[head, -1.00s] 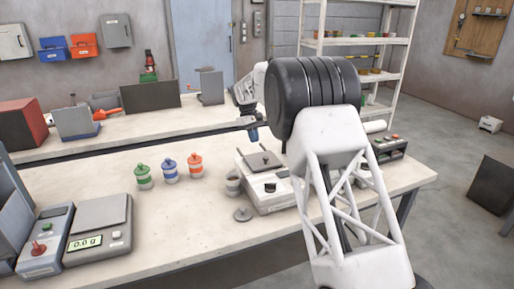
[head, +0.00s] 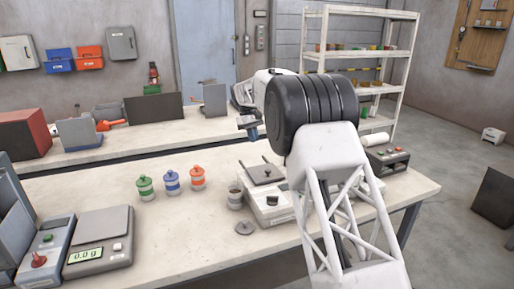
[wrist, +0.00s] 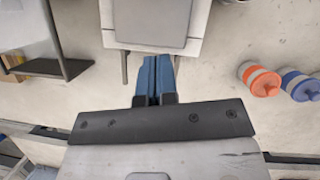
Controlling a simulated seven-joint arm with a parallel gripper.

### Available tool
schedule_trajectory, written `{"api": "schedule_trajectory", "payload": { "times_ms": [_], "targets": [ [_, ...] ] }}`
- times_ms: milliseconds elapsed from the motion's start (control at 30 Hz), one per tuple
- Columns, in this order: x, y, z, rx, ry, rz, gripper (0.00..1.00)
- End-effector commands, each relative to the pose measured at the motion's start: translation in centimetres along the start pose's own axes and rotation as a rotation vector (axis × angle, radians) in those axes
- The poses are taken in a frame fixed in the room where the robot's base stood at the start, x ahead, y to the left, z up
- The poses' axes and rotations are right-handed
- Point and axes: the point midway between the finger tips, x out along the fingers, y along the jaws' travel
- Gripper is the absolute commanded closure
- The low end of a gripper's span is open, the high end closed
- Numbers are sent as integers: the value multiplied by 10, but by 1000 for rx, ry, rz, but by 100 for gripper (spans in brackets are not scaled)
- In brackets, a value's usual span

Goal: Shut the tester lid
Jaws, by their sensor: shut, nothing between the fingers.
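The tester is most likely the white box (head: 272,207) with a dark knob on its front, near the middle of the bench. A flat grey plate (head: 263,174) with a small handle lies on its top, and two thin dark rods rise at its back. I cannot tell whether this plate is the lid or how far it is open. In the wrist view, the plate (wrist: 152,22) and the rods show at the top. My gripper (head: 253,133) is above and behind the tester, apart from it. Its blue fingers (wrist: 153,72) are together and empty.
Green (head: 145,188), blue (head: 171,181) and orange (head: 197,178) banded jars stand left of the tester. A grey cup (head: 235,197) and a loose disc (head: 244,228) are beside it. A scale (head: 103,232) is at front left and a button box (head: 388,160) at right.

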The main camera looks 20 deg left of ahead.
Motion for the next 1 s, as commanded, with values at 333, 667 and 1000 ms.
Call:
{"api": "schedule_trajectory", "payload": {
  "times_ms": [333, 667, 1000],
  "targets": [
    [-5, 2, -14, 0, 0, 0, 100],
    [-6, 2, -15, 0, -1, 0, 100],
    [1, 2, -15, 0, -1, -1, 100]
  ]
}}
